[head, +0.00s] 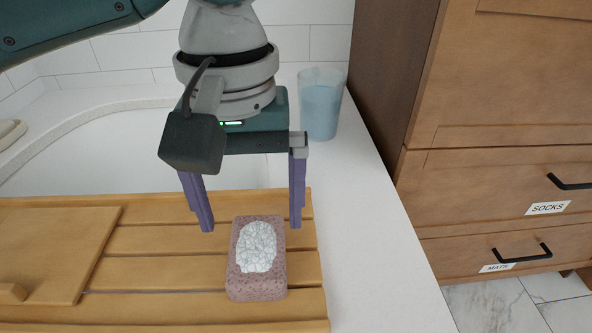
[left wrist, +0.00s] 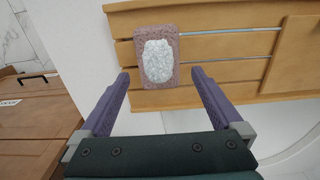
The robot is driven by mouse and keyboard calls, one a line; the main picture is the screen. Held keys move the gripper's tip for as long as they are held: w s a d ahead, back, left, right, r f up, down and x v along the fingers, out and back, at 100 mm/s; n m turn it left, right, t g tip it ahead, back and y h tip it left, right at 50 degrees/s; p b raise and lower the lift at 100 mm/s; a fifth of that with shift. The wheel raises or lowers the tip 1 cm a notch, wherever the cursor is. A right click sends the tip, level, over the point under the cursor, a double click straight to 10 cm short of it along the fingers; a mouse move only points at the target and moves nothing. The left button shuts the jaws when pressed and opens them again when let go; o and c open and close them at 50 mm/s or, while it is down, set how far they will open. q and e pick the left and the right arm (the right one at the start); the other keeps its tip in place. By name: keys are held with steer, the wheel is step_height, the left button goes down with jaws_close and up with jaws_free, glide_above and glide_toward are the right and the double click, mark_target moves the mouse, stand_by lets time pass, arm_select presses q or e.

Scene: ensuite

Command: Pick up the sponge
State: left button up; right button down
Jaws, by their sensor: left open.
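The sponge (head: 257,283) is a pinkish-brown speckled block with a white foamy patch on top. It lies flat near the right end of a slatted wooden tray (head: 180,271). My left gripper (head: 252,229) is open above the sponge's far end, its two purple fingers pointing down. In the left wrist view, the sponge (left wrist: 171,40) sits ahead of and between the open fingertips (left wrist: 160,72), with nothing held. My right gripper is not in view.
A translucent blue cup (head: 320,105) stands on the white ledge behind right. A wooden board (head: 55,250) lies on the tray's left. A white basin (head: 95,150) lies behind it. A wooden cabinet with labelled drawers (head: 500,200) stands at the right.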

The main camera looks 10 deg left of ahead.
mark_target(256, 246)
arm_select(q)
steer(key=f+b, duration=0.2)
steer(key=f, duration=0.1)
steer(key=f+b, duration=0.1)
steer(key=f, duration=0.2)
steer(key=shift+s+d+b, duration=0.15)
steer(key=shift+s+b, duration=0.05)
steer(key=shift+b, duration=0.15)
steer(key=c, duration=1.2)
